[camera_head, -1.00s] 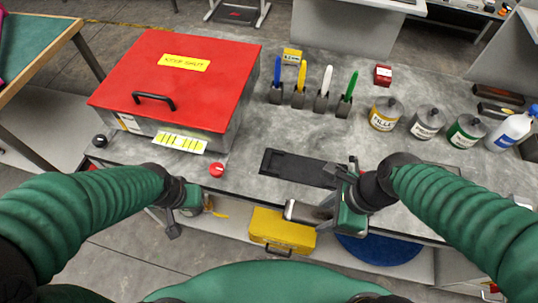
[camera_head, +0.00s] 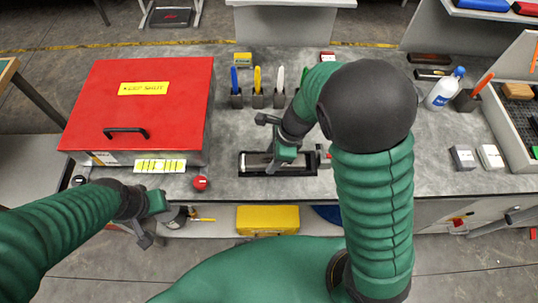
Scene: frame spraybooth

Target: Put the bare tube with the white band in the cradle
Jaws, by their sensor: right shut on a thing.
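A bare grey metal tube (camera_head: 256,163) lies level, lengthwise over the black cradle (camera_head: 243,172) on the grey bench. My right gripper (camera_head: 272,165) is shut on the tube from above, near its middle. Whether the tube rests in the cradle or hangs just above it, I cannot tell. Its white band is not clear to see, and the gripper hides part of the tube. My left gripper (camera_head: 150,225) is empty, off the bench's front edge at the lower left; its jaw gap is not clear.
A red-lidded box (camera_head: 165,85) stands left, with a red knob (camera_head: 200,183) by its front corner. Coloured markers in holders (camera_head: 257,100) stand behind the cradle. A white bottle (camera_head: 444,90) and small boxes (camera_head: 462,158) are at right. A yellow case (camera_head: 267,220) sits below the bench.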

